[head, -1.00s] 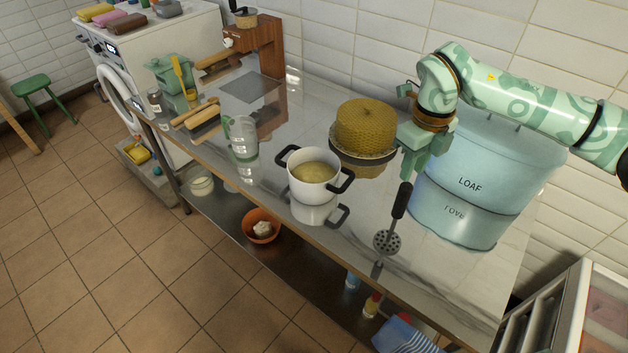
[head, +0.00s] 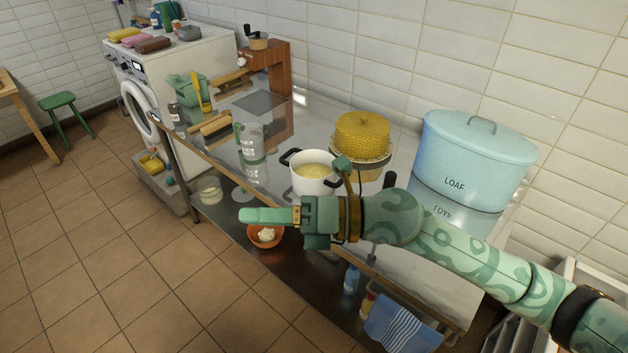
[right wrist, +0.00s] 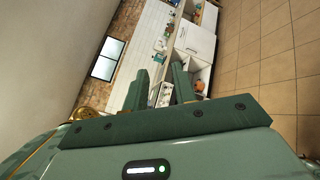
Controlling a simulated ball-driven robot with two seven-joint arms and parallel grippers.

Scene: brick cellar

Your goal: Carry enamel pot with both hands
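The white enamel pot (head: 308,185) stands upright on the steel counter (head: 395,255) in the head view, with something yellowish inside. Its left black handle shows; the right one is partly hidden near my right gripper's wrist. My right gripper (head: 268,216) is in front of and below the pot in the picture, pointing left, apart from the pot as far as I can tell. In the right wrist view its two fingers (right wrist: 160,85) stand apart with nothing between them. My left gripper is not in view.
A yellow cake (head: 362,134) on a stand is right behind the pot. A glass jug (head: 250,145) stands to its left. A blue LOAF bin (head: 475,160) is at the right. An orange bowl (head: 265,236) sits on the lower shelf. Floor in front is clear.

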